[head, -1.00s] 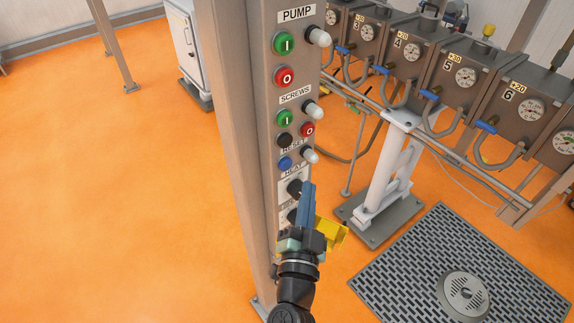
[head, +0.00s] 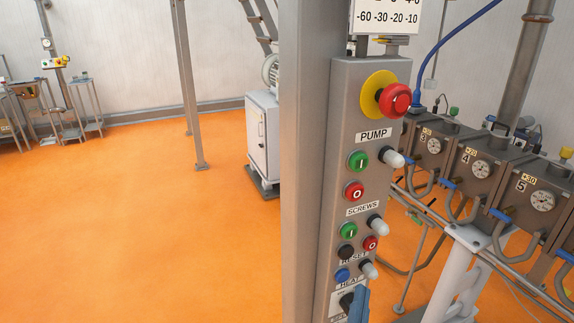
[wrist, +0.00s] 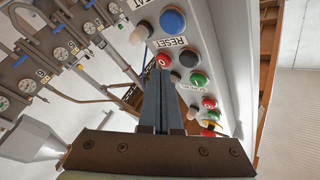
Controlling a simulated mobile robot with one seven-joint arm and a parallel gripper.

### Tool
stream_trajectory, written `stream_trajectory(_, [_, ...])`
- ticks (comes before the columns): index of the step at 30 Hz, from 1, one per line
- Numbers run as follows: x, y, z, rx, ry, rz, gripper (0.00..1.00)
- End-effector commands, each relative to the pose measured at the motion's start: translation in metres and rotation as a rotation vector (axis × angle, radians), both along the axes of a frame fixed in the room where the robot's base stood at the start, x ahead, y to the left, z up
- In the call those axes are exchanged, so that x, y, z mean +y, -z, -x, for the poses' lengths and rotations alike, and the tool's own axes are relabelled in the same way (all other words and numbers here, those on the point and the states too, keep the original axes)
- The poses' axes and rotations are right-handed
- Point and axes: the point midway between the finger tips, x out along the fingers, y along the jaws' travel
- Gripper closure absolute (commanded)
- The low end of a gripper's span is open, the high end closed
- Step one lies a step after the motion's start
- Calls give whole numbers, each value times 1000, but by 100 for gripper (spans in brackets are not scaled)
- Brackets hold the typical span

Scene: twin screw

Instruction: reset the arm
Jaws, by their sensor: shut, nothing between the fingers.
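My gripper (head: 357,305) shows only as blue-grey fingertips at the bottom of the head view, in front of the lower part of the control panel (head: 374,100). In the wrist view my gripper (wrist: 162,72) has its two fingers shut together with nothing between them. They point towards the panel face, where a blue RESET button (wrist: 172,20) and red and green buttons show. I cannot tell whether the fingertips touch the panel. The rest of my arm is out of the head view.
A red emergency stop (head: 396,99) on a yellow disc sticks out at the panel's top. A steel post (head: 304,160) stands left of the panel. Barrel blocks with gauges (head: 480,168) and pipes lie to the right. The orange floor (head: 120,220) at left is clear.

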Motion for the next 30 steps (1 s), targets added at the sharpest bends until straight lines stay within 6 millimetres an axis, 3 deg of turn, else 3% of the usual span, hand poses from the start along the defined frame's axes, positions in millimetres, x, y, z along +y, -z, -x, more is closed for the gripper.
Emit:
stream_trajectory(4, [35,-95,-23,-113,-114,137,100])
stream_trajectory(9, [88,-217,-25,-236,-221,339,100])
stream_trajectory(14, [131,-329,7,-343,-238,520,100])
stream_trajectory(18, [150,-406,54,-417,-181,620,100])
stream_trajectory(21, [152,-441,85,-450,-125,645,100])
stream_trajectory(24, [150,-459,106,-469,-85,648,100])
stream_trajectory(30, [147,-467,116,-476,-61,645,100])
